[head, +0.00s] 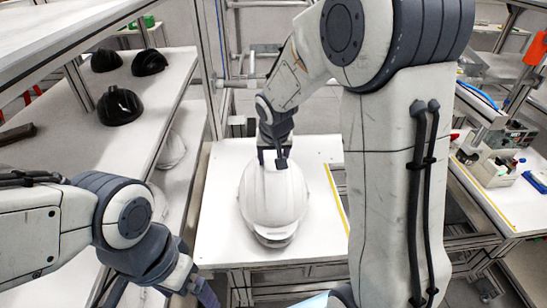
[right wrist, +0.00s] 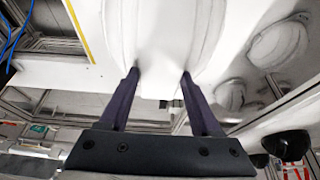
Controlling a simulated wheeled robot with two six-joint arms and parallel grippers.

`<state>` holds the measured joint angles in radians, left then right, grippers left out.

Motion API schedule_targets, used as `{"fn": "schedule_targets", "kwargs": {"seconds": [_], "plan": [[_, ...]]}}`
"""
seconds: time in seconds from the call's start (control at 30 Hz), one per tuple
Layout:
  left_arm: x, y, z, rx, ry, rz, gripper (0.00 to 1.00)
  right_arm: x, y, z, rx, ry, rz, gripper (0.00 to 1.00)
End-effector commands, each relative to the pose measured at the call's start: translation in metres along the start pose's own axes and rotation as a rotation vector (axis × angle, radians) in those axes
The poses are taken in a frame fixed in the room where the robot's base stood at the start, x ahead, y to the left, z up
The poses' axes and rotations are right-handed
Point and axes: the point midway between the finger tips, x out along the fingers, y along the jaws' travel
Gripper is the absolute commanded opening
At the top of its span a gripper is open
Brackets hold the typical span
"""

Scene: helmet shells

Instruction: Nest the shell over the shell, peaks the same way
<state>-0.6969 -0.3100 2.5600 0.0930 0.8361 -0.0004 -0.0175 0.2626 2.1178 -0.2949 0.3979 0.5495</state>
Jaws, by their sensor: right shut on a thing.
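A white helmet shell (head: 272,208) is on the white tabletop, with its peak pointing toward the near edge. My right gripper (head: 272,162) comes down from above and is shut on the far part of this shell. In the right wrist view, the white shell (right wrist: 160,30) shows between the two fingertips of the right gripper (right wrist: 159,74).
The white table (head: 222,225) is bare around the shell, with a yellow strip (head: 337,200) at its right. A left shelf holds black helmets (head: 120,106); white helmets (head: 171,150) sit on a lower level. A metal post (head: 208,60) stands between shelf and table.

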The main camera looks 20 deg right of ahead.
Motion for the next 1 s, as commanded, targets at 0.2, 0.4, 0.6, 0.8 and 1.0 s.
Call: {"fn": "schedule_targets", "kwargs": {"seconds": [0.2,0.4,0.6,0.8,1.0], "plan": [[0.005,0.000,0.000,0.000,0.000,0.000,0.95,0.005,0.000,0.001,0.000,0.002,-0.001,0.00],[0.005,0.000,0.000,0.000,0.000,0.000,0.95,0.004,0.000,0.001,0.000,0.002,-0.001,0.99],[0.005,0.000,0.000,0.000,0.000,0.000,0.95,0.005,0.000,0.002,0.000,-0.001,0.000,0.99],[0.006,0.000,0.000,0.000,0.000,0.000,0.95,-0.011,0.000,0.001,0.000,0.004,-0.001,0.99],[0.008,-0.001,0.000,0.000,0.000,0.000,0.95,-0.051,-0.001,0.001,0.000,0.007,-0.003,0.99]]}}
